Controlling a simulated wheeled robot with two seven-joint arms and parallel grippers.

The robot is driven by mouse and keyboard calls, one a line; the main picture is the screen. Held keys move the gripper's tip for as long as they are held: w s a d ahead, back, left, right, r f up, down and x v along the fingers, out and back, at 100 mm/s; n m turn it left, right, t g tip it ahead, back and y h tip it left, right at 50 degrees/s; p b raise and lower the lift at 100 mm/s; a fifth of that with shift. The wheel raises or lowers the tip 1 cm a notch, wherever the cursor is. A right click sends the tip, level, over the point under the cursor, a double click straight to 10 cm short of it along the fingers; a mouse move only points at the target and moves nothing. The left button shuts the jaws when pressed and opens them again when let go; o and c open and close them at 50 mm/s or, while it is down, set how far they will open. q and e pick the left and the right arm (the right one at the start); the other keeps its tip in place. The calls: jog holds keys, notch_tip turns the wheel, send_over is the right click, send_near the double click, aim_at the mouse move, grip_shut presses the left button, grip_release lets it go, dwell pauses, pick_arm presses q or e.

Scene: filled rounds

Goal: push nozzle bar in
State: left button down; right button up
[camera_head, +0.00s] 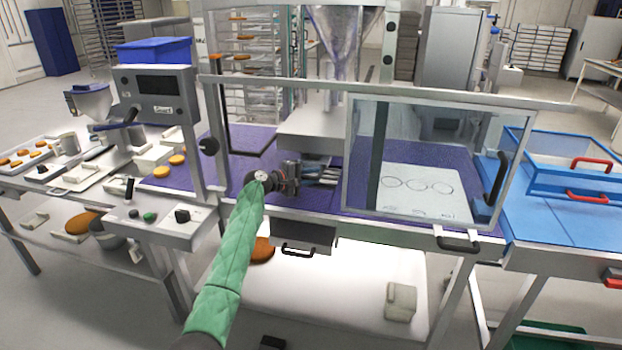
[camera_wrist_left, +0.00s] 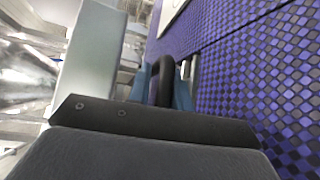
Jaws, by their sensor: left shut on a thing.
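The nozzle bar (camera_head: 324,177) shows as a short row of pale metal pieces just under the front of the grey depositor head (camera_head: 312,130), above the purple belt. My left gripper (camera_head: 298,175) reaches in from the front, at the left end of these pieces, and partly hides them. In the left wrist view a black handle (camera_wrist_left: 165,75) stands between the two blue fingertips of my left gripper (camera_wrist_left: 162,92), which are shut on it. Most of the bar behind the handle is hidden there. My right gripper is in neither view.
The purple belt (camera_head: 240,170) runs below the head. A clear guard (camera_head: 437,165) with a black handle covers its right part, over a white sheet with circles. A control box (camera_head: 160,225) stands left of my arm. A blue table (camera_head: 565,225) is at the right.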

pick_arm(q)
jog(key=shift+f, duration=0.5)
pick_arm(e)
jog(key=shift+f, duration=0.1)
pick_arm(q)
jog(key=c, duration=1.4)
grip_release()
jog(key=shift+w+d, duration=0.1)
jog(key=shift+w, duration=0.05)
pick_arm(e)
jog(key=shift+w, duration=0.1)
pick_arm(q)
jog(key=shift+r, duration=0.2)
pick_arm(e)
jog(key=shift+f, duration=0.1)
pick_arm(q)
jog(key=shift+a, duration=0.25)
jog(key=shift+s+a, duration=0.25)
jog(key=shift+a, duration=0.1)
jog(key=b+v, duration=0.2)
jog(key=v, duration=0.3)
jog(key=shift+s+a, duration=0.1)
jog(key=shift+a, duration=0.15)
jog(key=shift+s+a+r, duration=0.2)
jog(key=shift+s+a, duration=0.05)
jog(key=shift+a, duration=0.15)
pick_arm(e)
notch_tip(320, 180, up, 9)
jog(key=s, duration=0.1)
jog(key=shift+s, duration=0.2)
